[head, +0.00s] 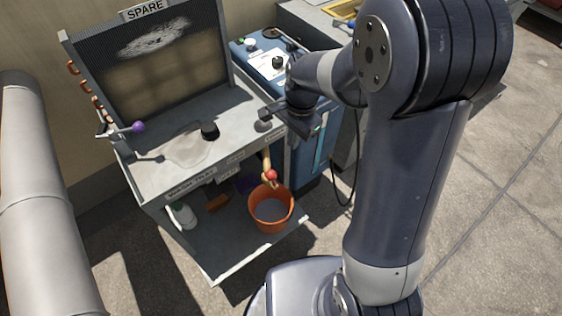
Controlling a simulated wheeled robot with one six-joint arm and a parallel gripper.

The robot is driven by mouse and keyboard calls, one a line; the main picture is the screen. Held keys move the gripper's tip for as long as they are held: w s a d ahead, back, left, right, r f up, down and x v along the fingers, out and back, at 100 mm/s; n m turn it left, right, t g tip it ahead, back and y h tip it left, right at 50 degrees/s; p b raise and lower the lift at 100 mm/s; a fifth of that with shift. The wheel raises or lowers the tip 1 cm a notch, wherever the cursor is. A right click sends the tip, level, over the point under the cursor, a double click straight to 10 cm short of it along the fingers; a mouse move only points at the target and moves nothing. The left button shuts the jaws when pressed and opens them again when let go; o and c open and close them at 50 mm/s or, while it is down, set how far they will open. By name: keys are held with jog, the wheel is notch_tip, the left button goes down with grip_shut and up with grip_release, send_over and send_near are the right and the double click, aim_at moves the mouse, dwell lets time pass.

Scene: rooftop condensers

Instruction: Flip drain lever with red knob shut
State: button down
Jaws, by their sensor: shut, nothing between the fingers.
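The red knob (271,175) of the drain lever shows at the lower end of a brass-coloured drain pipe (266,158) under the front edge of the bench. The lever's arm is too small to make out, so I cannot tell its angle. An orange bucket (257,222) stands below it on the lower shelf. My gripper (283,122) is above and slightly right of the red knob, near the bench's right front corner. It is shut and empty, apart from the knob. My wrist hides part of the bench corner.
A purple-knobbed lever (138,127) stands at the bench's left, by the coil panel marked SPARE (150,55). A black knob (209,131) sits on the tray top (170,178). A white bottle (182,214) is on the lower shelf. A blue cabinet (308,160) stands close right.

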notch_tip(320, 180, down, 10)
jog(key=b, duration=0.2)
jog(key=s+a, duration=0.1)
jog(key=a+r, duration=0.1)
jog(key=s+a, duration=0.1)
jog(key=shift+s+a+r, duration=0.3)
jog(key=shift+a, duration=0.05)
jog(key=shift+s+a+h, duration=0.15)
jog(key=shift+a+h, duration=0.1)
jog(key=shift+h, duration=0.05)
